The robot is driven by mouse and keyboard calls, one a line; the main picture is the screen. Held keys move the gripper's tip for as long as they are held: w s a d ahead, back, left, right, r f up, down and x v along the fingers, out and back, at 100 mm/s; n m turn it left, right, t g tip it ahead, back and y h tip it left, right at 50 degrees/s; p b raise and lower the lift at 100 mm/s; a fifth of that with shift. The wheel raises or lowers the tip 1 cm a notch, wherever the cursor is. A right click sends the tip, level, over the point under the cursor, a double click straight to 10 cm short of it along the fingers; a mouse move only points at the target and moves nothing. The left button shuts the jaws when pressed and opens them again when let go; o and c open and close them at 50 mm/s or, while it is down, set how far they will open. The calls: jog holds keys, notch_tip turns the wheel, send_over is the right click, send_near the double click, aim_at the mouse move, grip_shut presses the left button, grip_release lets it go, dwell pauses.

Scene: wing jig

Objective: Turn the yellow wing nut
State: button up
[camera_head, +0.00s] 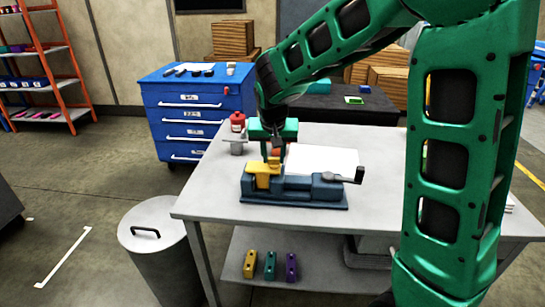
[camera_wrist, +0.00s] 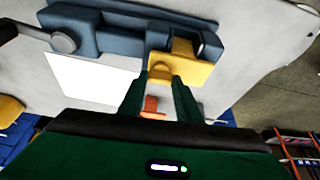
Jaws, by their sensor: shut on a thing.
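The yellow wing nut (camera_head: 263,169) sits at the left end of a blue vise-like jig (camera_head: 300,190) on the grey table. In the wrist view the yellow piece (camera_wrist: 190,66) shows a blocky body and a rounded tab. My gripper (camera_head: 274,156) points down over it from above. In the wrist view the green fingers of my gripper (camera_wrist: 160,82) stand on either side of the yellow tab and are shut on it. A small orange part (camera_wrist: 152,106) shows between the fingers, behind the tab; I cannot tell what it belongs to.
A crank handle (camera_head: 349,176) sticks out at the jig's right end. A white sheet (camera_head: 325,160) lies behind the jig. A grey bin (camera_head: 155,235) stands left of the table (camera_head: 205,205). The table's front left is clear.

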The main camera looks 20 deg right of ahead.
jog(key=shift+w+m, duration=0.1)
jog(key=shift+m, duration=0.3)
jog(key=o, duration=1)
jog(key=shift+o, duration=0.2)
jog(key=v, duration=1)
jog(key=shift+a+r, duration=0.25)
jog(key=shift+r, duration=0.1)
jog(key=shift+d, duration=0.1)
